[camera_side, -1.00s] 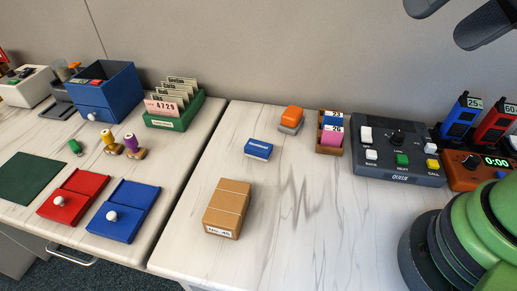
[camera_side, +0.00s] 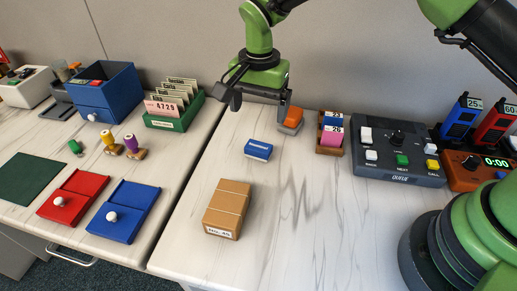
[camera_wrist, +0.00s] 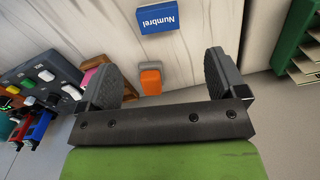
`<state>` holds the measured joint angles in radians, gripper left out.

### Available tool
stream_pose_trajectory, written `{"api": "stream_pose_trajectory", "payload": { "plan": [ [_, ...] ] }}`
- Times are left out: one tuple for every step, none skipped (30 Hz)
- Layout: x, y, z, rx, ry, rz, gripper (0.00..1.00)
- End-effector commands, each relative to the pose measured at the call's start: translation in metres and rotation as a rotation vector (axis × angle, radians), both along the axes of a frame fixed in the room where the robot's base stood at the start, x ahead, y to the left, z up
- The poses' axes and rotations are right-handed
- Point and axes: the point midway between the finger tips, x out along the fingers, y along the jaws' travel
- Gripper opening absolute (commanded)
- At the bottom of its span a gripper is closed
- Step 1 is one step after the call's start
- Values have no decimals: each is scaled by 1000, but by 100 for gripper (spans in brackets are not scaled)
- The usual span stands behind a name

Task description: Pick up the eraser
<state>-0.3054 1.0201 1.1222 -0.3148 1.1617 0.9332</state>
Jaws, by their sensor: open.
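The eraser appears to be the small blue and white block (camera_side: 258,150) lying on the right-hand marble-patterned desk. In the wrist view the blue block (camera_wrist: 157,18) shows white lettering, "Numbrel", at the top edge, beyond the fingertips. My gripper (camera_side: 259,104) is open and empty, above the desk toward the wall side of the eraser. It is apart from the eraser. In the wrist view the two dark fingers of my gripper (camera_wrist: 161,70) are spread wide.
An orange and grey item (camera_side: 291,119) stands close to my right finger; in the wrist view it lies between the fingers. A card box (camera_side: 331,132) and queue console (camera_side: 399,155) stand to the right. A cardboard box (camera_side: 228,208) lies in front. The desk right of it is clear.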

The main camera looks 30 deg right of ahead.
Motion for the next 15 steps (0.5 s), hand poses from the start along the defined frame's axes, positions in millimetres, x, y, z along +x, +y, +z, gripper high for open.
{"api": "stream_pose_trajectory", "payload": {
  "plan": [
    [0,1,-7,-4,7,-5,90],
    [0,1,-10,-5,9,-8,90],
    [0,2,-16,-6,10,-10,90],
    [0,2,-21,-6,13,-10,90],
    [0,2,-25,-6,13,-10,90],
    [-1,2,-32,-6,13,-10,90],
    [0,1,-36,-6,12,-10,90],
    [0,2,-41,-6,12,-10,90],
    [0,1,-46,-7,11,-10,90],
    [0,2,-49,-6,10,-10,90],
    [0,2,-51,-6,10,-10,90],
    [0,2,-53,-6,10,-9,90],
    [0,2,-55,-6,10,-9,90],
    [0,1,-58,-6,10,-9,90],
    [-1,2,-62,-5,11,-9,90]
  ]
}}
